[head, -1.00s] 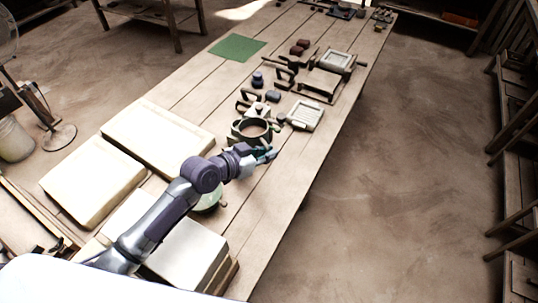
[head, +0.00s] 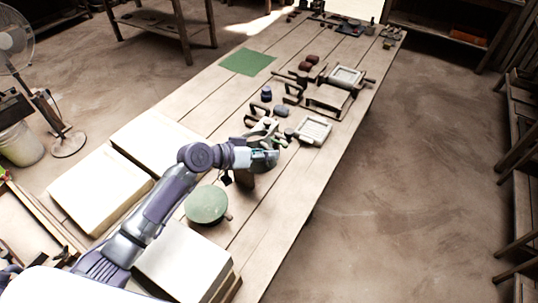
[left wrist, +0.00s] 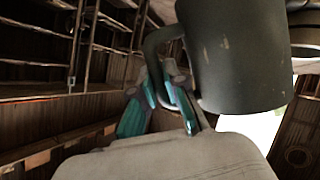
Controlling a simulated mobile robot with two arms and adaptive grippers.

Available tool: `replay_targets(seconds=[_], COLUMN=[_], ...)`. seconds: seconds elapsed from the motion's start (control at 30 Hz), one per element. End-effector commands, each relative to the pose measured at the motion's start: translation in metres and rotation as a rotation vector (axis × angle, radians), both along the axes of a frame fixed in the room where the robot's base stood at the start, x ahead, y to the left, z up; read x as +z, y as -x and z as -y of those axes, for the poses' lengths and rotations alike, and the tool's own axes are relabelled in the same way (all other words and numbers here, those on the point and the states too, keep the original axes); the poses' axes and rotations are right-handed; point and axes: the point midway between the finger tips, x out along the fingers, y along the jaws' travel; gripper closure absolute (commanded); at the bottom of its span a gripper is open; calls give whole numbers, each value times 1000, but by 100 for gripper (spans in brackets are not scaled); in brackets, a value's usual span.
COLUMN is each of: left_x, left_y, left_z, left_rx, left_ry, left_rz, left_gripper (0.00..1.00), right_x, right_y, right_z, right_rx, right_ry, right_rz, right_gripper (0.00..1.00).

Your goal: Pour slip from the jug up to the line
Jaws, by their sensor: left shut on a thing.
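The jug (left wrist: 235,55) is dark grey-green and fills the upper right of the left wrist view, where it appears tilted. My left gripper (left wrist: 170,92) is shut on its looped handle (left wrist: 153,50). In the head view my left gripper (head: 270,158) is over the middle of the table and hides most of the jug. The slip and any fill line cannot be made out. A pale framed mould (head: 314,130) lies on the table, just right of and beyond the gripper. My right gripper is not in view.
A round green disc (head: 207,204) stands on the table (head: 262,228) nearer me. Pale slabs (head: 100,186) lie at the left. Small tools, a framed press (head: 328,98) and a green mat (head: 247,62) lie farther back. The near right table strip is clear.

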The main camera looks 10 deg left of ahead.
Motion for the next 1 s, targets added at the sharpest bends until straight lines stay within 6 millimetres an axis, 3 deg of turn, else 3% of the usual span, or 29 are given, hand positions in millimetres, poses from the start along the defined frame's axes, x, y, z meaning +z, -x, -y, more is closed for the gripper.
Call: replay_targets(seconds=[0.07,1.0], left_x=[9,11], left_y=[-3,-5], left_z=[-1,-5], left_rx=[1,1], left_ry=[33,55], left_rz=[-28,-56], left_gripper=[100,100], right_x=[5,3], right_y=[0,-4], right_z=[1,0], right_rx=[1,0], right_ry=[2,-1], right_rz=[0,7], right_gripper=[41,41])
